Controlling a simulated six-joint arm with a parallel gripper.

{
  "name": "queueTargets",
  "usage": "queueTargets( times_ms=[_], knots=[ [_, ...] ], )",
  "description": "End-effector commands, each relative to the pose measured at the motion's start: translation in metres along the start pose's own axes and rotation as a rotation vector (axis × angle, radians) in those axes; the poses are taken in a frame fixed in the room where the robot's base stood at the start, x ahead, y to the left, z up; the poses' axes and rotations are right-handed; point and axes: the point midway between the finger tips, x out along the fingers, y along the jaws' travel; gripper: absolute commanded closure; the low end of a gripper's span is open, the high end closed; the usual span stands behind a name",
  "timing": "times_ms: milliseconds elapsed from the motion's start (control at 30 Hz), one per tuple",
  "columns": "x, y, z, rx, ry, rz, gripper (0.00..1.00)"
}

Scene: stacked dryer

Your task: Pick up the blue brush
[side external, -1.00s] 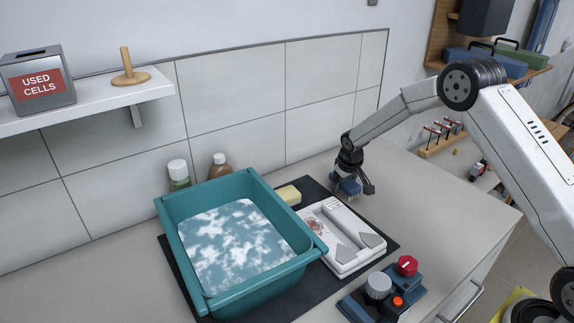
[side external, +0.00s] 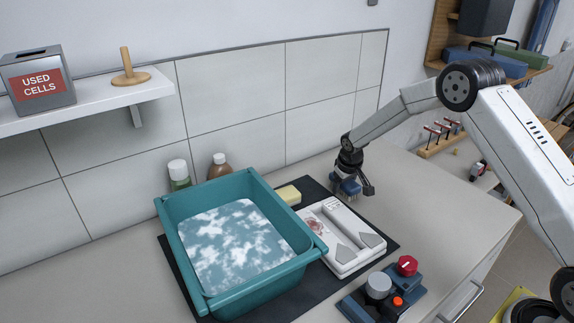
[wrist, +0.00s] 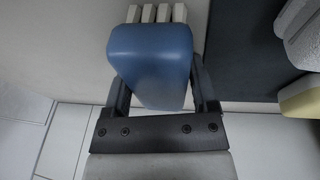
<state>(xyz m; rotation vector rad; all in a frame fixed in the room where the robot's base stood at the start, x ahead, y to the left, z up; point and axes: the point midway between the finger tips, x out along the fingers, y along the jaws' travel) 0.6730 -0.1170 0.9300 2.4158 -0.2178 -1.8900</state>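The blue brush (side external: 349,187) is at the back of the counter, behind the white device. In the wrist view its rounded blue body (wrist: 150,62) fills the space between the fingers, with pale bristle blocks at its top edge. My gripper (side external: 354,188) points down around the brush. In the wrist view, my gripper (wrist: 160,85) has one finger on each side of it. The fingers look spread, with a gap showing on the right side. The brush sits slightly left of centre between them. The fingertips are partly hidden by the brush.
A teal basin (side external: 176,240) of foamy water stands on a dark mat (side external: 388,246). A yellow sponge (side external: 289,195) and a white device (side external: 345,238) are close to the brush. A control box (side external: 368,303) is in front. The counter right of my gripper is clear.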

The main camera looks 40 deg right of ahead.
Motion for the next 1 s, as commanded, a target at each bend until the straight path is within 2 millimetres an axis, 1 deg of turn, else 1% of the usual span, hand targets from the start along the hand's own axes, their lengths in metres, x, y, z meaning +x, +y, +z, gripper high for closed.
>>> queueTargets(
  times_ms=[33,67,100,167,200,467,667,767,900,1000],
  knots=[
    [0.0,0.0,0.0,0.0,0.0,0.0,0.46],
    [0.0,0.0,0.0,0.0,0.0,0.0,0.55],
    [0.0,0.0,0.0,0.0,0.0,0.0,0.68],
    [0.0,0.0,0.0,0.0,0.0,0.0,0.87],
    [0.0,0.0,0.0,0.0,0.0,0.0,0.95],
    [0.0,0.0,0.0,0.0,0.0,0.0,0.95],
    [-0.007,0.001,-0.002,0.0,0.001,0.0,0.95],
    [-0.016,0.003,-0.005,0.0,0.002,0.001,0.95],
    [-0.034,0.005,-0.009,0.001,0.004,0.001,0.95],
    [-0.044,0.005,-0.004,0.001,0.001,0.001,0.95]
  ],
)
